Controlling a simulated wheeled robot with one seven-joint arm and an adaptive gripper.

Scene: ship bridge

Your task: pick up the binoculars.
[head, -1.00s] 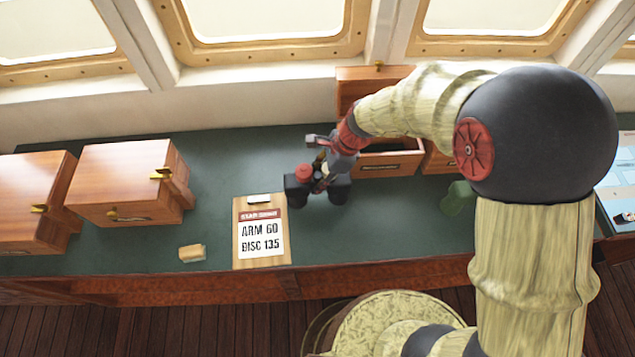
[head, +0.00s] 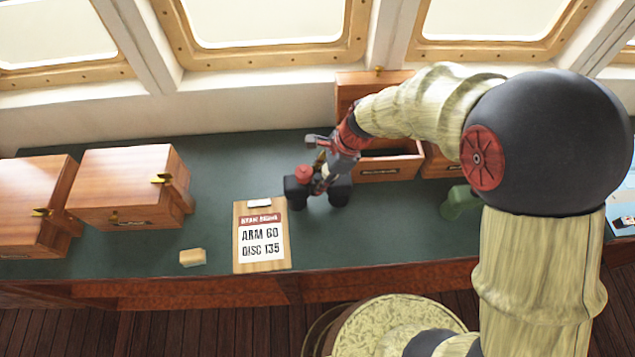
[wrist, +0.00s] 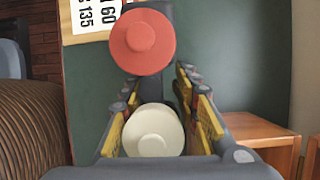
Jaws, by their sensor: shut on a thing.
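The binoculars (head: 297,191) are dark, with a red round cap on the left barrel, and are on or just above the green desktop right of the clipboard. In the wrist view the binoculars' red cap (wrist: 142,42) faces the camera, and a cream round end sits between the fingers. My gripper (head: 321,178) comes down from the upper right and is shut on the binoculars at the cream-ended side. It also shows in the wrist view (wrist: 158,115), with a finger on each side of the cream end. My gripper partly hides the right barrel in the head view.
A clipboard (head: 262,256) reading ARM 60, DISC 135 lies left of the binoculars. A small tan block (head: 192,257) lies further left, near wooden boxes (head: 125,190). An open wooden box (head: 388,172) stands behind right. A green object (head: 458,203) lies right.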

